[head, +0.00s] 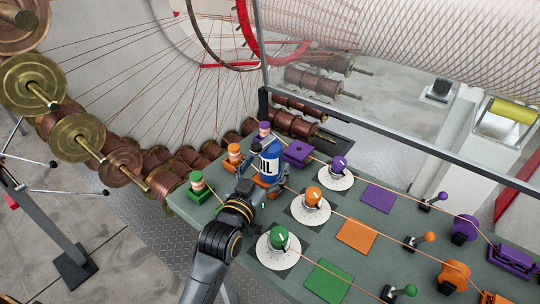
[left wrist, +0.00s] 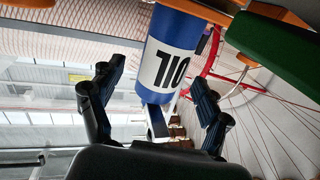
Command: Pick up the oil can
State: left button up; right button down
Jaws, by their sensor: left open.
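The oil can (head: 270,163) is blue with a white label and black lettering. It stands on the green table among the coloured parts in the head view. In the left wrist view the oil can (left wrist: 167,52) appears upside down, ahead of the fingers and between their lines. My left gripper (head: 262,180) is close in front of the can and hides its lower part. In the left wrist view my left gripper (left wrist: 158,85) has its fingers spread on either side, with no clear contact on the can. My right gripper is not in view.
The green table (head: 353,264) carries green, orange and purple knobs on white dials, levers and flat squares. Thin wires cross the table. A rail-framed clear panel (head: 400,130) stands behind.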

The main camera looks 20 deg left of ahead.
aim_at(266, 163)
pick_arm(q)
jog(key=w, duration=0.3)
jog(key=shift+w+f, duration=0.1)
jog(key=shift+w, duration=0.15)
jog(key=shift+s, duration=0.15)
jog(key=c, duration=1.4)
jog(key=shift+r, duration=0.2)
jog(key=shift+c, duration=0.2)
